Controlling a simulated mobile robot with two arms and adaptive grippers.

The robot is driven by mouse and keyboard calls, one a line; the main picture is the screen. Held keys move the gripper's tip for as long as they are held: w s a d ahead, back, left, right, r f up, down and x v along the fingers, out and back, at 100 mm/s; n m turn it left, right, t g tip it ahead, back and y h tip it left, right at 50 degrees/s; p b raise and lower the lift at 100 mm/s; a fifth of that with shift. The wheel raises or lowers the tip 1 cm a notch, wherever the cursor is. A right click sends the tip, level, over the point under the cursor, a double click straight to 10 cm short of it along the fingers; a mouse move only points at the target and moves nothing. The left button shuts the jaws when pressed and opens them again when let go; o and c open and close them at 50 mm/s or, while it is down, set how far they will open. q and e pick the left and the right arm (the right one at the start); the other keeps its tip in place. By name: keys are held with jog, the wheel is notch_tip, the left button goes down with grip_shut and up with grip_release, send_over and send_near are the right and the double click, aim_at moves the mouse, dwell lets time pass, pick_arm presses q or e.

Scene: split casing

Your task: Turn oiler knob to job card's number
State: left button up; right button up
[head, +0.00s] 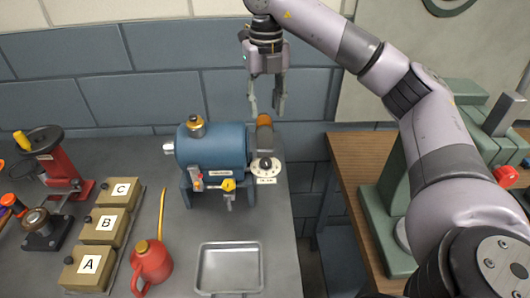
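The blue cylindrical machine (212,148) stands on the grey bench. At its right end is an oiler (264,138) with an orange top. Below it is a white round dial with a dark knob (265,164) in its middle; the marks are too small to read. A small white label (267,181) sits under the dial, its text unreadable. I cannot make out a job card. My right gripper (266,111) points down with its fingers apart and empty, appearing just above the oiler's orange top. My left gripper is not in view.
Boxes marked A (88,265), B (104,225) and C (120,190) stand at left, near a red hand tool stand (60,165). A red oil can (151,265) with a long yellow spout and a metal tray (229,268) are in front. A wooden table (358,160) holds a green machine at right.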

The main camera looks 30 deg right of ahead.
jog(key=b, duration=0.1)
send_over(266, 161)
notch_tip(266, 161, down, 5)
notch_tip(266, 161, down, 4)
jog(key=shift+r, duration=0.25)
notch_tip(266, 161, down, 3)
jog(key=shift+f, duration=0.1)
notch_tip(266, 161, down, 4)
jog(key=shift+r+p, duration=0.25)
jog(key=shift+p, duration=0.15)
jog(key=shift+f, duration=0.45)
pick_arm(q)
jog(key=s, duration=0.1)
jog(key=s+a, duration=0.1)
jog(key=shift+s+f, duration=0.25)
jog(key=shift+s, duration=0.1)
